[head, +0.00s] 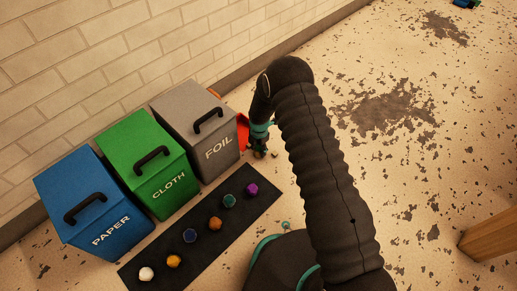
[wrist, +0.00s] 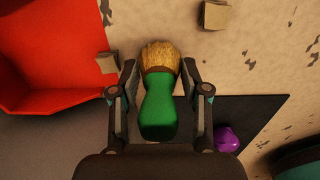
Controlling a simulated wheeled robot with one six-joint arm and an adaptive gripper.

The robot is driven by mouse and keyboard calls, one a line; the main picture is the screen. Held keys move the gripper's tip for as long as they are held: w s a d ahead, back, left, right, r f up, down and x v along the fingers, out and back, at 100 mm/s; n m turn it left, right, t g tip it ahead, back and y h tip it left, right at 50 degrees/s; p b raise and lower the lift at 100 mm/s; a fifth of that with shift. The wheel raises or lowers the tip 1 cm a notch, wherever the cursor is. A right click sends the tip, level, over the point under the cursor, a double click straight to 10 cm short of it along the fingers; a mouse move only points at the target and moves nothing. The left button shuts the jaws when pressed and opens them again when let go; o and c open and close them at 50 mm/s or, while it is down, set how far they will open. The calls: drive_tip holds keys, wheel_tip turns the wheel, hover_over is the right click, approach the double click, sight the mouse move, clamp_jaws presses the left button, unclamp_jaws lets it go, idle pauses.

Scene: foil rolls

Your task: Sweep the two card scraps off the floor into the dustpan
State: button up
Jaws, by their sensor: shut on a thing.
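My gripper (wrist: 159,70) is shut on a hand brush with a green handle (wrist: 158,110) and straw bristles (wrist: 160,54). In the head view my gripper (head: 259,148) is low, beside the foil bin. The red dustpan (wrist: 50,60) lies to the left of the brush in the wrist view; part of it shows behind the gripper in the head view (head: 243,132). One tan card scrap (wrist: 106,63) is at the dustpan's right edge, between pan and brush; I cannot tell if it rests on the lip. The other scrap (wrist: 215,15) lies on the floor, right of the bristles.
Blue paper (head: 75,200), green cloth (head: 145,155) and grey foil (head: 195,120) bins stand along the brick wall. A dark mat (head: 150,268) before them holds several coloured crumpled balls, including a purple one (wrist: 228,139). A wooden post (head: 490,238) is at right. Open floor lies beyond.

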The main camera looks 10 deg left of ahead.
sight(248, 144)
drive_tip(key=shift+w+a, duration=0.3)
drive_tip(key=shift+a, duration=0.05)
idle(1.0)
drive_tip(key=shift+w+a, duration=0.75)
drive_tip(key=shift+a, duration=0.25)
drive_tip(key=shift+w+a, duration=0.1)
drive_tip(key=shift+w+a+r, duration=0.2)
drive_tip(key=shift+w+a, duration=0.45)
drive_tip(key=shift+a, duration=0.15)
drive_tip(key=shift+a, duration=0.1)
drive_tip(key=shift+w+a, duration=0.8)
drive_tip(key=shift+a, duration=0.15)
idle(0.4)
drive_tip(key=shift+s+d+r+p, duration=0.25)
drive_tip(key=shift+s+d+p, duration=0.25)
drive_tip(key=shift+d+p, duration=0.15)
